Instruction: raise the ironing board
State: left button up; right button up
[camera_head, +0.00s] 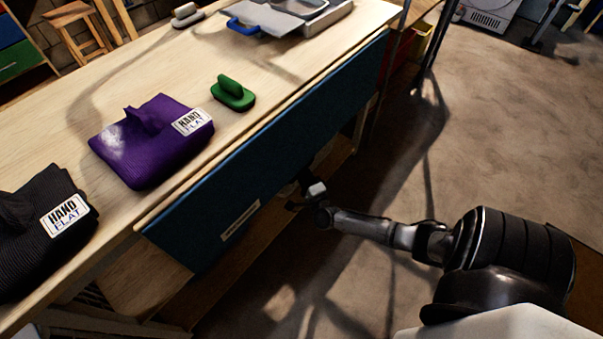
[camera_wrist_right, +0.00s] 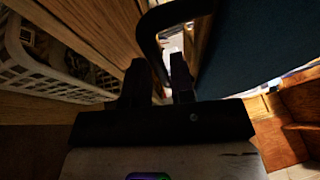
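The ironing board appears to be the dark blue panel (camera_head: 270,150) hanging folded down along the front of the wooden worktop. In the right wrist view its blue face (camera_wrist_right: 255,45) fills the upper right. My right gripper (camera_head: 300,194) is at the board's lower edge. In the wrist view my right gripper's fingers (camera_wrist_right: 160,68) stand a little apart, and a dark curved bar (camera_wrist_right: 150,30) runs down towards the gap between them. I cannot tell whether the fingers touch the bar. My left gripper is not in view.
On the worktop (camera_head: 55,125) lie a purple folded cloth (camera_head: 150,155), a dark folded cloth (camera_head: 25,235), a green brush-like item (camera_head: 233,94) and a grey case (camera_head: 310,12). A white basket (camera_wrist_right: 30,65) sits under the bench.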

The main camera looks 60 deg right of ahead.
jog(key=shift+x, duration=0.8)
jog(key=shift+c, duration=0.2)
grip_shut()
